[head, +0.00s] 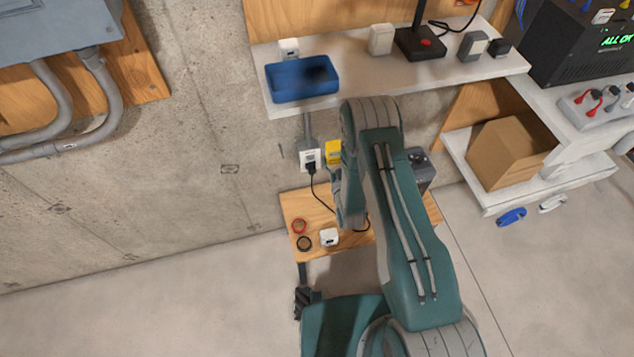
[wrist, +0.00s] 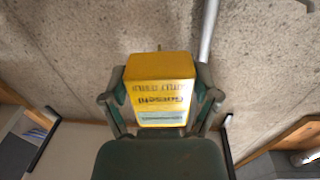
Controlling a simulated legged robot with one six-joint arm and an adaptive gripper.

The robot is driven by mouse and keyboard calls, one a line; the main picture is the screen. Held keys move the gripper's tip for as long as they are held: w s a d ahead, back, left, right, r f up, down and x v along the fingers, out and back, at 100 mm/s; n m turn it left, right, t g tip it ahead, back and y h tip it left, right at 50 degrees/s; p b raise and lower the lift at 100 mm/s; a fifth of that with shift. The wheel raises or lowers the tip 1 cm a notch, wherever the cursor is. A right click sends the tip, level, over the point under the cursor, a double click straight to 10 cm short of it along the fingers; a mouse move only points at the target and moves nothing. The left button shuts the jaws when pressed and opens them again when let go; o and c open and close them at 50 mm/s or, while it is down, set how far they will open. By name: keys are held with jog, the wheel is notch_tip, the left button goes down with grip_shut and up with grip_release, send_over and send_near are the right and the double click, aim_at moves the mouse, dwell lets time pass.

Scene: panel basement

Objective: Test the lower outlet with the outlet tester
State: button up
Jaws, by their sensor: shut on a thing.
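The yellow outlet tester (wrist: 160,92) is between the fingers of my gripper (wrist: 162,100) in the wrist view. My gripper is shut on it, and its printed lettering appears upside down. In the head view the tester (head: 333,152) shows just right of a white wall outlet (head: 308,155). A black plug (head: 311,167) with a cord is at the lower part of that outlet. A small gap shows between tester and outlet in the picture; the depth between them is unclear. My arm hides most of my gripper in the head view.
Above the outlet, a white shelf (head: 400,83) holds a blue tray (head: 302,92) and several small devices. Below it, a wooden board (head: 283,205) carries rings and a white adapter (head: 329,237). A cardboard box (head: 507,150) stands at right.

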jog(key=y, duration=0.1)
send_near(311, 158)
notch_tip(311, 158, up, 3)
jog(key=w+d, duration=0.1)
jog(key=d, duration=0.2)
jog(key=s+a+f+n, duration=0.1)
jog(key=a+f, duration=0.2)
jog(key=a, duration=0.1)
jog(key=shift+y, duration=0.3)
jog(key=shift+d+x, duration=0.15)
jog(key=shift+x, duration=1.25)
jog(key=shift+d+x, duration=0.1)
jog(key=shift+x, duration=1.35)
jog(key=shift+w+d, duration=0.3)
jog(key=shift+d, duration=0.05)
jog(key=shift+a, duration=0.3)
jog(key=shift+w+r, duration=0.15)
jog(key=shift+w, duration=0.4)
jog(key=o, duration=1.1)
jog(key=shift+o, duration=0.2)
